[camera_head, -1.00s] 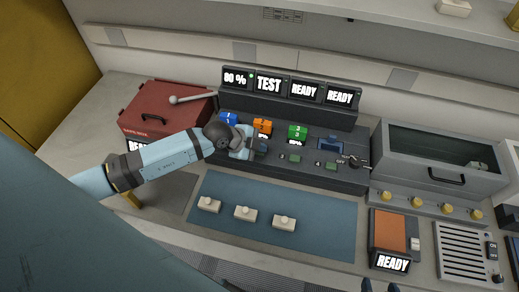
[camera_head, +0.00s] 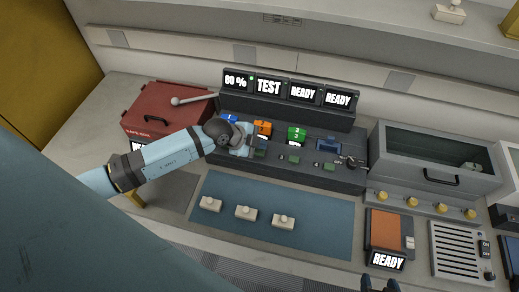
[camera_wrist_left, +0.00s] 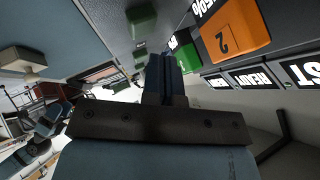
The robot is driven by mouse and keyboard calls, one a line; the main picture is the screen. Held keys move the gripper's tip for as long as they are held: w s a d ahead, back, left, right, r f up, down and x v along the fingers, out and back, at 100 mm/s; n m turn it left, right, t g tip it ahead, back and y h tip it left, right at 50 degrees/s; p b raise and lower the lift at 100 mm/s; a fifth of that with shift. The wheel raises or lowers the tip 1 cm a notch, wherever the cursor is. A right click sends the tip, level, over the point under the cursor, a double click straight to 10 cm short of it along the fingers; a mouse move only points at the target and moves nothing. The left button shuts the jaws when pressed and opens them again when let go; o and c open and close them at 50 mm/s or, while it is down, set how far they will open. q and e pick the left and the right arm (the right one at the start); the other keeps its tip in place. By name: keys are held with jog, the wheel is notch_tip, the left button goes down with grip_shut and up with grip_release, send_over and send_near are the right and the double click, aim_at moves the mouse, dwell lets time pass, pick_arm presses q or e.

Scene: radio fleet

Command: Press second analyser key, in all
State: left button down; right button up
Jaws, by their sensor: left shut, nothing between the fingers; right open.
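The analyser (camera_head: 315,148) is a dark console with a row of small green keys in front of numbered blocks. A green key (camera_head: 260,154), in line with the orange block 2 (camera_head: 262,128), shows just right of my left gripper (camera_head: 249,146). In the left wrist view my left gripper (camera_wrist_left: 165,75) is shut and empty, with a green key (camera_wrist_left: 142,20) and the orange block (camera_wrist_left: 235,33) beyond it. The display (camera_head: 269,86) above reads TEST. Contact with a key cannot be told. My right gripper (camera_head: 380,285) is open at the bottom edge, partly cut off.
The first display (camera_head: 235,80) reads 80 % beside a green light; two others read READY. A blue mat (camera_head: 325,215) with several white pieces lies in front. A red box (camera_head: 160,113) stands left, a glass-fronted case (camera_head: 440,155) right.

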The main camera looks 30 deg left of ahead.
aim_at(259, 153)
pick_arm(q)
notch_tip(259, 153, up, 3)
jog(key=shift+f+p, duration=0.1)
jog(key=shift+p, duration=1.05)
jog(key=shift+r+p, duration=0.4)
jog(key=shift+r, duration=0.5)
